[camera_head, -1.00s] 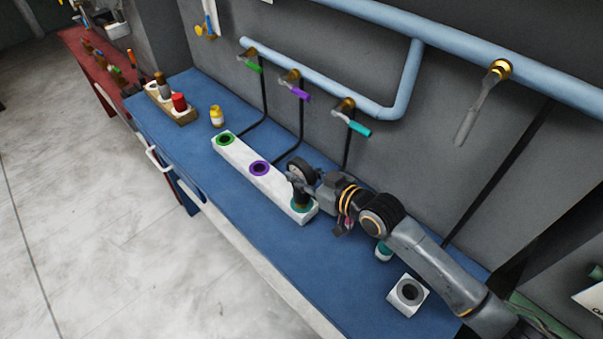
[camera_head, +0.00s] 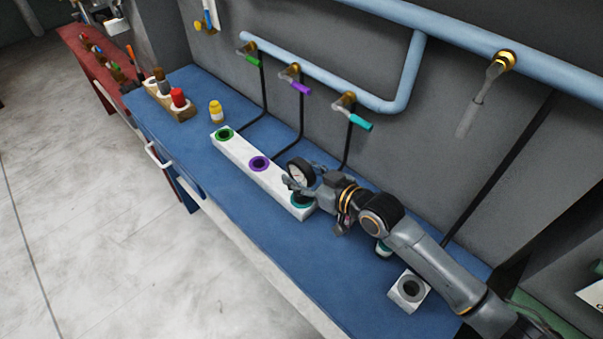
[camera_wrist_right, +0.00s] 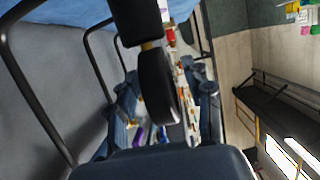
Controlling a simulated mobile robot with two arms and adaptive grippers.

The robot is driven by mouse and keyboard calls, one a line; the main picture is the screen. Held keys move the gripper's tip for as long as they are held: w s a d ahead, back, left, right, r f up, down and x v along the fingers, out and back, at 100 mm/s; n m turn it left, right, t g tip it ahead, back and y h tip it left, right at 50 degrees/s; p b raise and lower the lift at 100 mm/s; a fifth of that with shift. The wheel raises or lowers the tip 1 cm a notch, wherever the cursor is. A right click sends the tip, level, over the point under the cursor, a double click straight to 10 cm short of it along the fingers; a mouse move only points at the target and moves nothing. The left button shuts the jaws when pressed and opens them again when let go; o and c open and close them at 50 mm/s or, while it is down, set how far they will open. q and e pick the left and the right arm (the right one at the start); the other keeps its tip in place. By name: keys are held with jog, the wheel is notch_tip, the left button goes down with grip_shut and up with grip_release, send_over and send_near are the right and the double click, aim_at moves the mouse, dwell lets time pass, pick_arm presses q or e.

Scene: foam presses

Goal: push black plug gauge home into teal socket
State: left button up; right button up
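The black plug gauge (camera_head: 301,172) has a round dial with a pale face. It stands over the teal socket (camera_head: 304,206) at the near right end of a white block (camera_head: 270,182). My right gripper (camera_head: 304,179) comes from the right and hides its lower part, so I cannot tell how deep the plug sits. In the right wrist view the gauge's dial (camera_wrist_right: 158,92) is edge-on between the spread fingers, with gaps visible beside it. A stem leads to a black block-like end. My right gripper looks open. My left gripper is out of view.
The white block also has green (camera_head: 224,134) and purple (camera_head: 259,164) sockets. A yellow-capped bottle (camera_head: 216,113) and a wooden rack (camera_head: 172,104) stand further left. A white holed cube (camera_head: 409,290) is at the right. Valves and pipes line the wall behind; the blue bench front (camera_head: 235,205) is clear.

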jog(key=shift+s+f, duration=0.1)
jog(key=shift+s+d, duration=0.2)
jog(key=shift+d, duration=0.15)
jog(key=v, duration=1.1)
jog(key=shift+r, duration=0.35)
jog(key=shift+a, duration=0.1)
